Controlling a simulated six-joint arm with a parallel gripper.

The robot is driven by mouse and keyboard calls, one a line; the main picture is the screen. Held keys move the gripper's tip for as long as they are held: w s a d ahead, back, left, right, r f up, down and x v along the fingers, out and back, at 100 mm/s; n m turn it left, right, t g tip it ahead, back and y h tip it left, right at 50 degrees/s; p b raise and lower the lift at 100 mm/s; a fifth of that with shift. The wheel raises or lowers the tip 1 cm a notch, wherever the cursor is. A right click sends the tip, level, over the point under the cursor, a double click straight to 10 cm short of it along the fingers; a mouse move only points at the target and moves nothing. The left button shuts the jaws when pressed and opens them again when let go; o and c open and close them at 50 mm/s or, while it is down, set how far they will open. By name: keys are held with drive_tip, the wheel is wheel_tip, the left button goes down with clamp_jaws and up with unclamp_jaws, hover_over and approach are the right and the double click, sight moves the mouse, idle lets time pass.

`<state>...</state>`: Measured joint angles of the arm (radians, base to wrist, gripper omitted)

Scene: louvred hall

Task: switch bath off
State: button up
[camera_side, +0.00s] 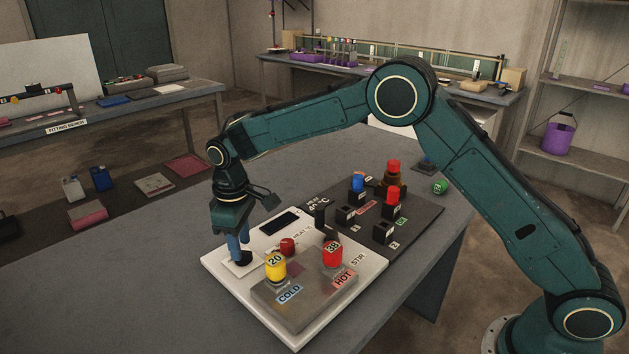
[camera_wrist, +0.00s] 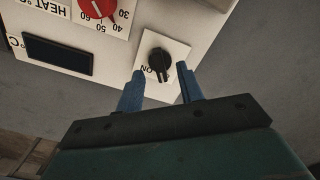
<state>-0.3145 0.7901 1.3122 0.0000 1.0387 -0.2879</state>
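The bath (camera_side: 215,262) is a white unit with a grey metal top on the table. Its black rotary switch (camera_wrist: 160,62) sits on a white square plate, with an "ON" label beside it; the knob's exact setting is hard to read. My gripper (camera_wrist: 161,82) has its two blue fingers apart, pointing at the switch, with the knob between and just beyond the tips in the wrist view. Nothing is held. In the side view my gripper (camera_side: 241,258) is low over the bath's left corner, partly hiding the switch. A red heat dial (camera_side: 287,245) and dark display (camera_side: 280,222) are nearby.
A yellow "20" piece (camera_side: 275,268) and a red "38" piece (camera_side: 332,255) stand on the metal top by the COLD and HOT labels. A black rack (camera_side: 425,215) with coloured-capped pieces stands behind. A green piece (camera_side: 440,187) lies near the table edge. The table's left is clear.

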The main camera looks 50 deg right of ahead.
drive_tip(key=shift+r, duration=2.2)
drive_tip(key=shift+r, duration=0.1)
wheel_tip(320, 180, up, 14)
drive_tip(key=shift+f, duration=0.2)
drive_tip(key=shift+o, duration=0.2)
